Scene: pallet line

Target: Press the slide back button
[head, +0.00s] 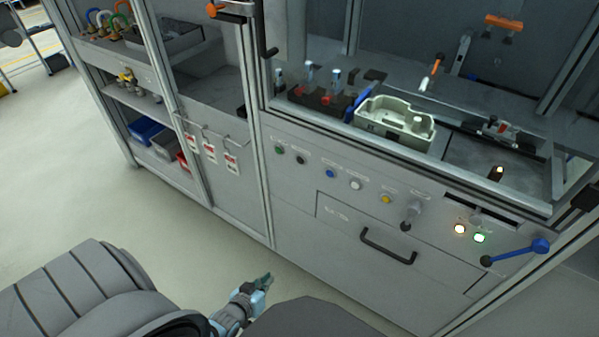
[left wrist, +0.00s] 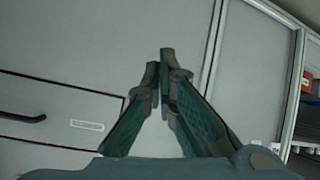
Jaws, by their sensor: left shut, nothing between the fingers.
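A row of push buttons runs along the front panel of the station in the head view: a green button (head: 279,149), a black button (head: 300,160), a blue button (head: 330,174), a white button (head: 355,184) and a yellow button (head: 386,198). Their labels are too small to read, so I cannot tell which is the slide back button. My left gripper (head: 268,280) is low in front of the cabinet, well below the buttons, shut and empty. Its closed fingertips (left wrist: 166,56) show in the left wrist view before the grey cabinet front. My right gripper is not in view.
A dark drawer handle (head: 388,247) and a blue-knobbed lever (head: 516,252) stick out from the front. Two lit lamps, one orange (head: 459,229) and one green (head: 480,238), glow at right. A pale tray (head: 397,122) sits inside the station. Red-marked tags (head: 210,153) hang at left.

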